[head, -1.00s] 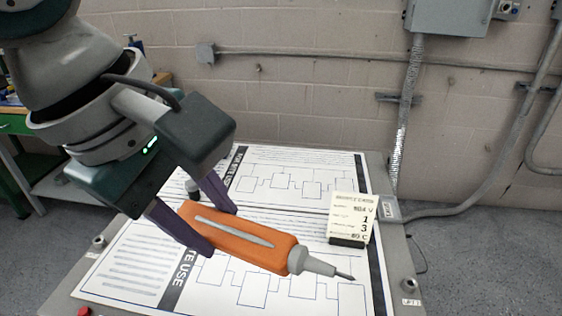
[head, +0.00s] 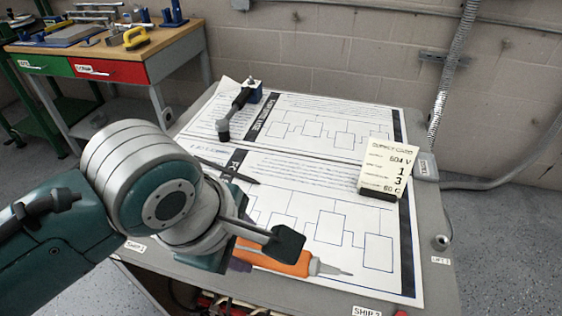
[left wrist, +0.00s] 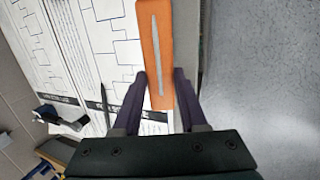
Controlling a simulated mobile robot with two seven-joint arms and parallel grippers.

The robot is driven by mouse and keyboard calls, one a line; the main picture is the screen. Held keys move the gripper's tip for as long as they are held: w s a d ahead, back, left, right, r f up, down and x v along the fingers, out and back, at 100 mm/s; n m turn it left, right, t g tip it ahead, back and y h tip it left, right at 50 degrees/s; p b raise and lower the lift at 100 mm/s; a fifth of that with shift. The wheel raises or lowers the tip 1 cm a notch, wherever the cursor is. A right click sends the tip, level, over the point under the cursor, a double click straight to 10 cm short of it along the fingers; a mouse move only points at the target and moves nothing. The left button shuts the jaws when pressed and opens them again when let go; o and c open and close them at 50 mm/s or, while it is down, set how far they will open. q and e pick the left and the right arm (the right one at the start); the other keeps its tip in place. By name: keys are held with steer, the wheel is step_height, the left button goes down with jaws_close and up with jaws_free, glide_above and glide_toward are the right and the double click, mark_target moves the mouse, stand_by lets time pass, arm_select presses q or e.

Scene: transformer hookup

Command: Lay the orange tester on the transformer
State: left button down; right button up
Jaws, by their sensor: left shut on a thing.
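The orange tester (head: 290,262), with a pale tip pointing right, shows low in the head view, over the front part of the worktop. It also shows in the left wrist view (left wrist: 153,40), lengthwise between two purple fingers. My left gripper (left wrist: 161,78) is shut on the tester. In the head view the arm and wrist hide most of the gripper and the tester's rear end. I cannot tell how high the tester is above the sheets. No part is clearly recognisable as the transformer. My right gripper is not in view.
A grey worktop (head: 437,275) carries printed sheets (head: 330,205). A cream card (head: 388,168) stands at its right. A workbench (head: 110,60) with drawers stands behind left.

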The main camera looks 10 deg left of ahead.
arm_select(q)
steer(key=shift+f+b, duration=0.5)
steer(key=shift+f, duration=1.4)
steer(key=shift+f, duration=0.2)
steer(key=shift+c, duration=2.2)
jaws_free()
steer(key=shift+r, duration=0.25)
steer(key=p+v, duration=0.4)
steer(key=v, duration=0.7)
steer(key=s+a+r+m, duration=0.1)
steer(key=s+a+m, duration=0.2)
steer(key=m, duration=0.6)
steer(key=s+a+r+m+y, duration=0.1)
steer(key=s+a+r+m, duration=0.1)
steer(key=s+m, duration=0.6)
steer(key=shift+s+a+r+m, duration=0.15)
steer(key=shift+a+r+m, duration=0.1)
steer(key=shift+a+m, duration=0.75)
